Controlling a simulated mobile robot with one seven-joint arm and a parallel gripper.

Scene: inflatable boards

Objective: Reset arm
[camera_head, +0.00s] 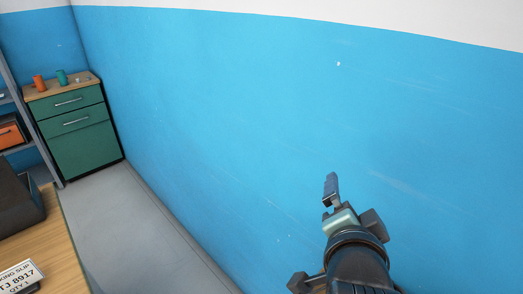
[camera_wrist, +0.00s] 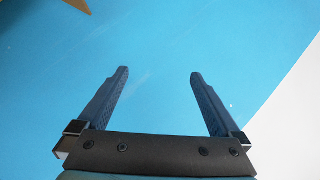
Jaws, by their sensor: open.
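My gripper (camera_head: 350,200) is raised in front of the blue wall at the lower right of the head view. In the wrist view my gripper (camera_wrist: 160,85) has its two dark fingers spread wide apart, with nothing between them but blue wall behind. It is open and empty. In the head view it is seen partly from behind, and one finger stands up clearly.
The blue wall (camera_head: 240,110) fills most of the view. A green cabinet (camera_head: 85,150) with an orange cup (camera_head: 39,83) and a teal cup (camera_head: 62,77) stands at the left. A wooden table (camera_head: 50,235) with a printed slip (camera_head: 18,279) is at lower left. Grey floor (camera_head: 120,225) lies clear between.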

